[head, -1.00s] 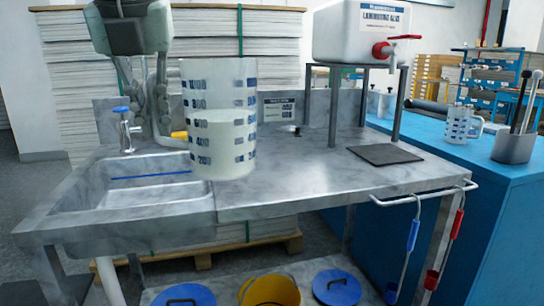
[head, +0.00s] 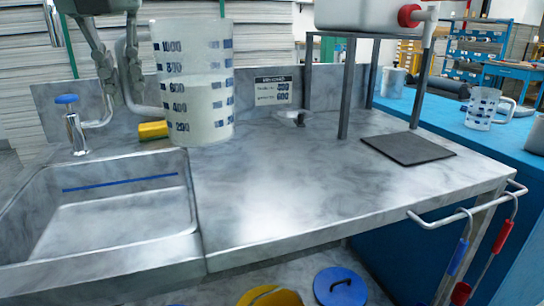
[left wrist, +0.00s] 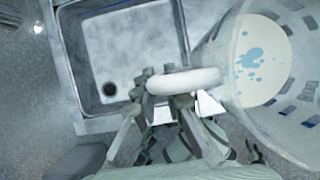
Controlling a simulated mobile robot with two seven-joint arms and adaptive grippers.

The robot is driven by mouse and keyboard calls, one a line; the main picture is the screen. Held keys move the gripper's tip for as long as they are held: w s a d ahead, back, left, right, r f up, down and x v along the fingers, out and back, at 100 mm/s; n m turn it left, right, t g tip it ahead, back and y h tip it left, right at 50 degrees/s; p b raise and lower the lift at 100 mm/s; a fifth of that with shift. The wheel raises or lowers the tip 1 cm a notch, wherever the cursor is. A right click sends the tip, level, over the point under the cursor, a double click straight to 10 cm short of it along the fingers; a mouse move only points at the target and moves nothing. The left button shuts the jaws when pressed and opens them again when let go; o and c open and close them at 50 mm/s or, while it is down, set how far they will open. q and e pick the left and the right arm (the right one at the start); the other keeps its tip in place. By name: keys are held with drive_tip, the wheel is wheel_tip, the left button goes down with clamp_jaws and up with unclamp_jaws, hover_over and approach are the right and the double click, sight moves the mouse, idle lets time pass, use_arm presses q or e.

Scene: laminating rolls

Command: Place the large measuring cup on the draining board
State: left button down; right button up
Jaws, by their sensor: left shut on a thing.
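My left gripper (head: 126,75) is shut on the cup's handle, on the cup's left side. In the left wrist view the fingers (left wrist: 172,100) close around the pale handle (left wrist: 186,80), and the cup (left wrist: 228,60) opens at the right. My right gripper is not in view.
The sink basin (head: 110,215) lies left of the board, with a blue-topped tap (head: 75,130) behind. A dark mat (head: 408,149) and a tank stand (head: 347,85) occupy the board's right. The board's middle is clear.

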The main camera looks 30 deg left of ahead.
use_arm(q)
drive_tip(key=shift+w+a, duration=0.1)
drive_tip(key=shift+w, duration=0.15)
drive_tip(key=w+f, duration=0.3)
drive_tip(key=w+f+p, duration=0.1)
drive_tip(key=w+f, duration=0.6)
drive_tip(key=w, duration=0.1)
drive_tip(key=shift+w+d+f+p, duration=0.2)
drive_tip(key=shift+d+f+p, duration=0.15)
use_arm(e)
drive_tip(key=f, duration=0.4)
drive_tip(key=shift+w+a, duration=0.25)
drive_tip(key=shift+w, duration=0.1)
use_arm(q)
drive_tip(key=shift+f, duration=0.1)
